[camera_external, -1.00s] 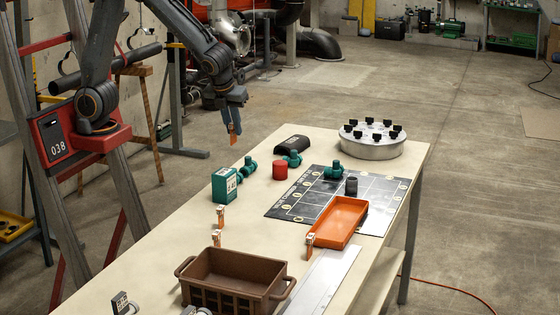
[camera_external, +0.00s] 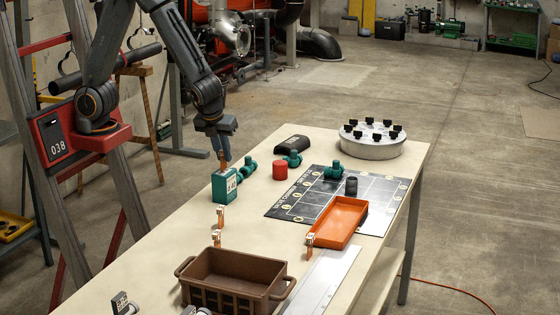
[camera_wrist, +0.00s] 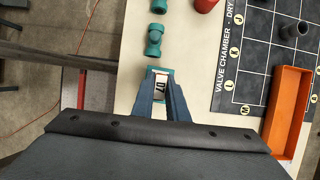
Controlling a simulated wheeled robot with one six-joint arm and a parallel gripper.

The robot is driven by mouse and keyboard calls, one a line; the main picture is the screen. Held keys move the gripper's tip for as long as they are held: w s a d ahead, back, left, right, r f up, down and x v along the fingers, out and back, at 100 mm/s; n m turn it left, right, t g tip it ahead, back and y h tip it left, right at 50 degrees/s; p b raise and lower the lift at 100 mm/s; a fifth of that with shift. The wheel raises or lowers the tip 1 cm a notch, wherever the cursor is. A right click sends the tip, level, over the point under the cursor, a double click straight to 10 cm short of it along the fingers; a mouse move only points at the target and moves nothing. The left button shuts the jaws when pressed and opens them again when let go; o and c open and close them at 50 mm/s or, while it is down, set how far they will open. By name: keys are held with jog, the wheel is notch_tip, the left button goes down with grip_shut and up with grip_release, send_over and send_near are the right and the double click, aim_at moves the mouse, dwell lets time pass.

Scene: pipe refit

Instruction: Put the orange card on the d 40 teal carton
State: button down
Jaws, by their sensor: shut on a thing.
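The teal carton (camera_external: 226,187) stands upright near the table's left edge, with a white label on its front. My gripper (camera_external: 223,157) points down right above the carton, shut on the orange card (camera_external: 222,155), of which a small part shows between the fingers. I cannot tell whether the card touches the carton's top. In the wrist view my gripper's fingertips (camera_wrist: 160,84) are over the carton (camera_wrist: 160,70), whose teal edge shows beyond them. A white label with dark characters shows between the fingers; most of the card is hidden.
Teal valve fittings (camera_external: 249,166) and a red cylinder (camera_external: 280,170) stand close by the carton. Other orange cards (camera_external: 221,217) stand nearer the front. A brown crate (camera_external: 236,275), an orange tray (camera_external: 340,222) and a black chart mat (camera_external: 300,206) occupy the table.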

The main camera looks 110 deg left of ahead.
jog(key=shift+f, duration=0.15)
jog(key=shift+f, duration=0.15)
jog(key=c, duration=1.7)
grip_release()
jog(key=shift+c, duration=0.2)
jog(key=v, duration=1.2)
jog(key=s+d+f+n+h, duration=0.2)
jog(key=d+f+n, duration=0.3)
jog(key=n, duration=0.4)
jog(key=s+d+f+n+t+h, duration=0.1)
jog(key=s+d+f+n+h, duration=0.1)
jog(key=n, duration=0.7)
jog(key=shift+s+d+f, duration=0.55)
jog(key=shift+d+f, duration=0.8)
jog(key=shift+d, duration=0.45)
